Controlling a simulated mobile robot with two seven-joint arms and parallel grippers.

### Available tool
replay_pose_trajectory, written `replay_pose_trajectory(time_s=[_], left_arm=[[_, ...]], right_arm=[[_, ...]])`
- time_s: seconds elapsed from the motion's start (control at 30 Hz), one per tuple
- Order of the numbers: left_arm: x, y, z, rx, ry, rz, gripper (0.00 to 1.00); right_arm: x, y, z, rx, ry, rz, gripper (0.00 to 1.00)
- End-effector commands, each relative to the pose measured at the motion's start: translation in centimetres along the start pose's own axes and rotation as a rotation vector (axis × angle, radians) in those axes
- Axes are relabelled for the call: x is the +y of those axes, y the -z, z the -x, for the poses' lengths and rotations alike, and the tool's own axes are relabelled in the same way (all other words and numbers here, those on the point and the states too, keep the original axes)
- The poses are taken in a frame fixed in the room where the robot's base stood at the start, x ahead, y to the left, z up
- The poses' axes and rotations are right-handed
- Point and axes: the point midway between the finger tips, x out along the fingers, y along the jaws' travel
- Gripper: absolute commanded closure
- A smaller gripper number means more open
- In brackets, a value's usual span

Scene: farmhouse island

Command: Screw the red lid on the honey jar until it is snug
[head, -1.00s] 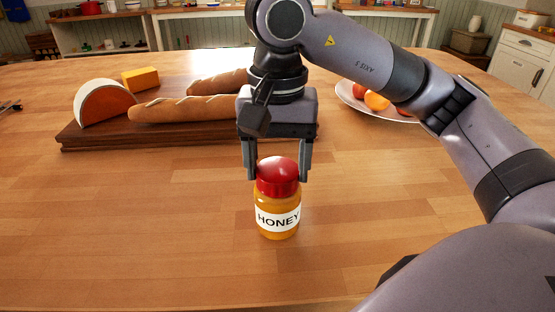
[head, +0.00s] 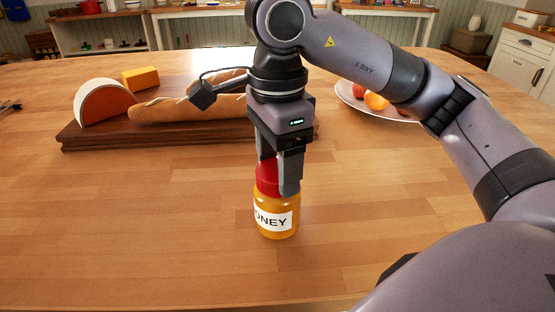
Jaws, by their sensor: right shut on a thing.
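The honey jar (head: 270,222) stands upright on the wooden table near the middle of the head view. It has amber contents and a white label, of which "ONEY" shows. The red lid (head: 266,179) sits on top of the jar. My right gripper (head: 277,184) points straight down from above and is shut on the lid. Its near finger covers the lid's right part, and the other finger is mostly hidden behind the lid. My left gripper is not clearly in view; a small dark tip (head: 10,106) shows at the far left edge, which I cannot identify.
A dark wooden board (head: 90,144) behind the jar holds a cheese wheel piece (head: 104,104), a yellow block (head: 141,78) and baguettes (head: 185,110). A plate (head: 352,103) of fruit stands behind my right arm. The table left and front of the jar is bare.

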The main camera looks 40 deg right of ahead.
Motion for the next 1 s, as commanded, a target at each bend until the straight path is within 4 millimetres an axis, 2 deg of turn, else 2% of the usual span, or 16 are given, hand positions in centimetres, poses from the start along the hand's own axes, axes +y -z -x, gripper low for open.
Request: replay_pose_trajectory(time_s=[0.1, 0.13, 0.2, 0.23, 0.5, 0.63, 1.0], left_arm=[[0.0, 0.0, 0.0, 0.000, 0.000, 0.000, 0.57], [0.0, 0.0, 0.0, 0.000, 0.001, 0.000, 0.57], [0.0, 0.0, 0.0, 0.000, 0.001, 0.000, 0.57], [0.0, 0.0, 0.0, 0.000, 0.001, 0.000, 0.57], [0.0, 0.0, 0.0, 0.000, 0.001, 0.000, 0.57], [0.0, 0.1, 0.1, 0.000, 0.001, 0.000, 0.57], [-0.1, 1.0, 0.8, 0.000, 0.002, -0.004, 0.57]], right_arm=[[0.0, 0.0, -0.1, 0.002, -0.002, 0.000, 0.70], [0.0, 0.0, -0.1, 0.002, -0.002, 0.000, 0.31], [0.0, 0.0, -0.1, 0.002, -0.002, 0.001, 0.08], [0.0, 0.0, -0.1, 0.002, -0.002, 0.001, 0.04], [0.0, 0.0, 0.0, 0.001, 0.000, 0.002, 0.04], [-0.1, 0.0, 0.7, 0.001, 0.002, 0.002, 0.04], [-0.1, 0.0, 5.4, 0.001, 0.002, 0.001, 0.04]])
